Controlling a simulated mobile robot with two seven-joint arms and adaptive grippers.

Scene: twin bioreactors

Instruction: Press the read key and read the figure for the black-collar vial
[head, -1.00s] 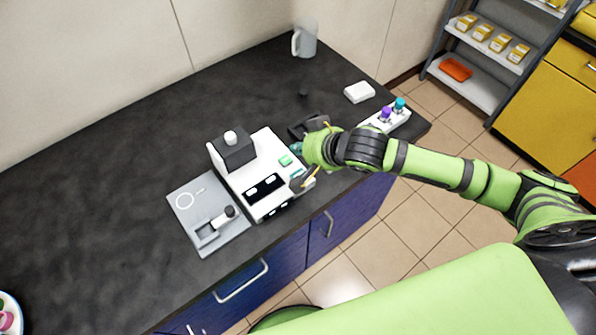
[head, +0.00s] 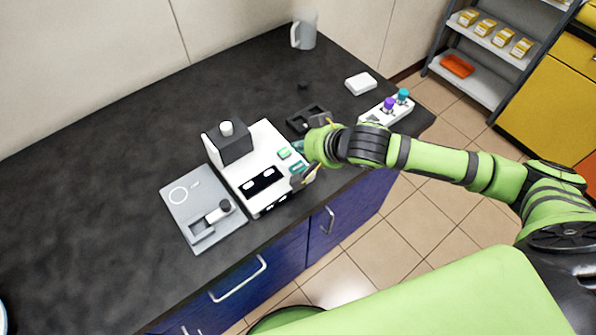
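The white reader (head: 273,146) stands on the dark bench. It has a dark block with a white knob (head: 227,128) on top, green keys (head: 284,153) and a black panel (head: 260,185) with two pale patches, too small to read. A grey tray (head: 177,209) lies against its left side. A black-capped piece (head: 224,206) sits at the tray's slot; I cannot tell if it is the black-collar vial. My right gripper (head: 300,166) is at the reader's right end, a dark finger close to the keys. Contact and finger opening are unclear. My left gripper is out of view.
A black holder (head: 306,119) stands just behind my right gripper. A white rack (head: 378,114) with purple- and teal-topped vials is near the bench's right end. A white box (head: 361,84) and a grey mug (head: 304,32) stand farther back. The bench's left side is mostly clear.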

